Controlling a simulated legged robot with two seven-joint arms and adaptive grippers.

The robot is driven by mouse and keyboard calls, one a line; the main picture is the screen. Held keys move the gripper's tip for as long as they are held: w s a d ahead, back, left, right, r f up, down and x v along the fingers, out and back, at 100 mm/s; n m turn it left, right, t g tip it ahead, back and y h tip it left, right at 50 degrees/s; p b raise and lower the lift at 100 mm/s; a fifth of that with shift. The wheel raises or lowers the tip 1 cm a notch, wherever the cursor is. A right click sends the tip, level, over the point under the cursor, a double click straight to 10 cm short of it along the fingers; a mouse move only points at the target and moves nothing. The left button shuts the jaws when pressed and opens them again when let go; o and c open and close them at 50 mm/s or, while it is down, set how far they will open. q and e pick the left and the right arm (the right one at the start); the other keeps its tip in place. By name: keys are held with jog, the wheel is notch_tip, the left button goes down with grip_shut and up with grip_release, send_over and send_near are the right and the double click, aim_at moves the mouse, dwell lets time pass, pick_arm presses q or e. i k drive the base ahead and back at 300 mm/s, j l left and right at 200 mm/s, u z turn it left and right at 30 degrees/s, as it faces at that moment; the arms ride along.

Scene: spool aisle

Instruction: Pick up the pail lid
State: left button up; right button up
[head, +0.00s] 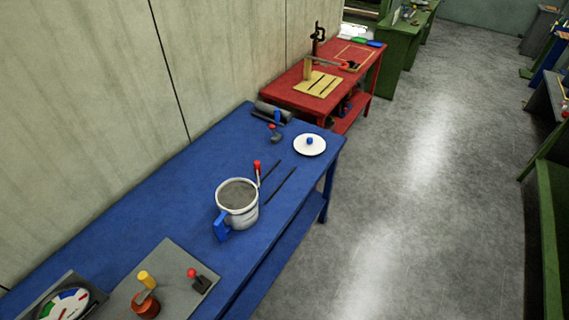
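The pail lid (303,148) is a round white disc with a small blue knob on top. It lies flat near the far right end of the blue workbench (150,208), close to the bench's right edge. A pail (245,214) of pale grey metal with a blue handle at its left stands nearer, in the middle of the bench. Its top is uncovered and a grey surface shows inside the rim. The lid is apart from the pail. Neither of my grippers shows in the head view.
A red-tipped lever (257,167) and two dark slots (281,184) lie between pail and lid. A dark roller (273,112) sits near the wall. A grey plate (170,262) and a dial (66,305) are nearer. A red bench (345,88) stands beyond. The floor (400,220) at right is clear.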

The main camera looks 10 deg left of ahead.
aim_at(308, 144)
jog(key=i+l+u, duration=0.15)
jog(key=u, duration=0.25)
jog(key=i+l+u, duration=0.15)
jog(key=u, duration=0.3)
jog(key=i+l+u, duration=0.1)
jog(key=l+u, duration=0.15)
jog(key=u, duration=0.15)
